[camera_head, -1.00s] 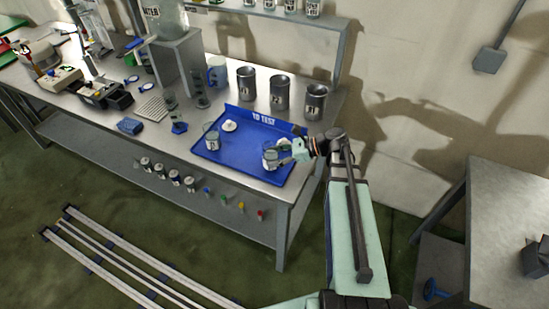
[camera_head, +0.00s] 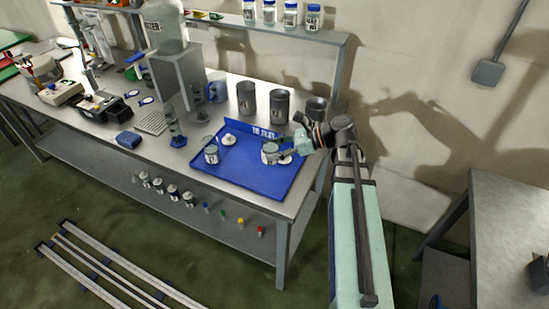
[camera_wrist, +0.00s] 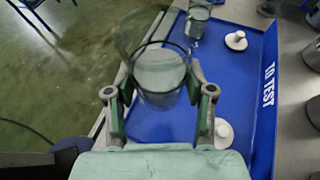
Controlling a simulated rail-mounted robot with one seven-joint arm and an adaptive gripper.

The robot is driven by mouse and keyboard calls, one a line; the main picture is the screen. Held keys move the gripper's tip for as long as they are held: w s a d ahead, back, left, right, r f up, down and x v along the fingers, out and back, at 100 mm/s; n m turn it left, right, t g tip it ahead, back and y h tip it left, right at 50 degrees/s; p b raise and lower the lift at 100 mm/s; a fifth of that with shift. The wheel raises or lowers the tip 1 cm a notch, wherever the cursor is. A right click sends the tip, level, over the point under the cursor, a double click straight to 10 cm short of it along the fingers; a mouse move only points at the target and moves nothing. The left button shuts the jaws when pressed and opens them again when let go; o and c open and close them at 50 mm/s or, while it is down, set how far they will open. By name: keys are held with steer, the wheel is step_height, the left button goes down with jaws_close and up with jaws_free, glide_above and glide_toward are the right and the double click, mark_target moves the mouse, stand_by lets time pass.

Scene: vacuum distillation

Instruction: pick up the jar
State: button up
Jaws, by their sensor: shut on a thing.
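The held jar (camera_head: 269,153) is clear glass with pale contents, above the blue tray (camera_head: 240,184) marked "TO TEST". It shows in the wrist view (camera_wrist: 160,72) between the two fingers. My gripper (camera_head: 284,148) is shut on it from the sides, and in the wrist view my gripper (camera_wrist: 160,88) has a finger on each side of the glass. A second similar jar (camera_head: 211,154) stands on the left of the tray and also shows in the wrist view (camera_wrist: 197,20). Two white lids lie on the tray, one at left (camera_head: 229,140) and one near the held jar (camera_head: 286,159).
Dark metal cylinders (camera_head: 279,106) stand behind the tray, near a blue mug (camera_head: 216,86). Glass cylinders (camera_head: 175,128) stand left of it. A shelf (camera_head: 270,28) with bottles runs along the back. The tray's front part is clear.

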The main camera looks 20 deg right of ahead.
step_height(320, 180, up, 9)
steer(key=b, duration=0.1)
stand_by(0.7)
steer(key=shift+a+r, duration=0.1)
